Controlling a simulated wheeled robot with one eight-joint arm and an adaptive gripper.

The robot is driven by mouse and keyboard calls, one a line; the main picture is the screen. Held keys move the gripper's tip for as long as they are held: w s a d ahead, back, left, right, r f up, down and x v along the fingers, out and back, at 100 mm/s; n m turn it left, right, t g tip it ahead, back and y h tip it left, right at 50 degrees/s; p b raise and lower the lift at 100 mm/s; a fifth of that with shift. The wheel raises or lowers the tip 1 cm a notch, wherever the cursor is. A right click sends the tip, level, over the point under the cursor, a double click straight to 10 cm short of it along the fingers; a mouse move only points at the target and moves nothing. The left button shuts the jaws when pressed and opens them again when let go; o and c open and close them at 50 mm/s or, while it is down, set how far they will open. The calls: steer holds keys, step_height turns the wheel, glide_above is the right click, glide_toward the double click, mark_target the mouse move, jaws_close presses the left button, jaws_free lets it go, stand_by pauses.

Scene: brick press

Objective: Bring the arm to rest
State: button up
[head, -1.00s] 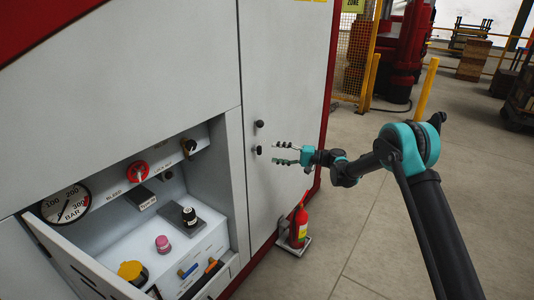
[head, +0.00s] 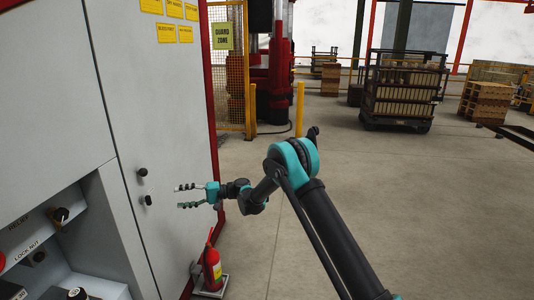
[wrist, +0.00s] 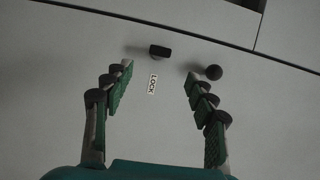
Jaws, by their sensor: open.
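My gripper (head: 180,196) is open and empty in the head view, in front of the grey cabinet door (head: 150,90). Its two fingers also show spread apart in the wrist view (wrist: 158,92), with a small LOCK label (wrist: 153,84) on the panel between them. A dark latch knob (wrist: 160,51) and a round black knob (wrist: 213,72) lie past the fingertips. The same two knobs show in the head view, one above (head: 143,172) and one below (head: 148,199). The fingers appear apart from both knobs. My arm reaches in from the lower right.
A red fire extinguisher (head: 212,268) stands on the floor below my gripper, by the cabinet. An open control recess with a LOCK NUT knob (head: 36,258) is at lower left. A yellow post (head: 299,103) and mesh guard (head: 233,85) stand behind.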

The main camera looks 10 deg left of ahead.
steer(key=s+d+r+m+t+h, duration=0.15)
steer(key=d+t+h, duration=0.25)
steer(key=d, duration=1.3)
steer(key=d+r+m+t+h, duration=0.1)
steer(key=d+r+t+h, duration=0.25)
steer(key=d, duration=1.35)
steer(key=s+d+f+t+h, duration=0.1)
steer(key=s+d+f+h, duration=0.1)
steer(key=s+d, duration=0.5)
steer(key=s+d+f+m+t+h, duration=0.1)
steer(key=s+d+f+h, duration=0.2)
steer(key=s+d, duration=0.4)
steer(key=s+d+f+m+t+h, duration=0.1)
steer(key=s+d+f+h, duration=0.2)
steer(key=s+d, duration=0.5)
steer(key=d+h, duration=0.1)
steer(key=d, duration=1)
steer(key=shift+d+t, duration=0.3)
steer(key=shift+t, duration=0.05)
steer(key=shift+c, duration=0.3)
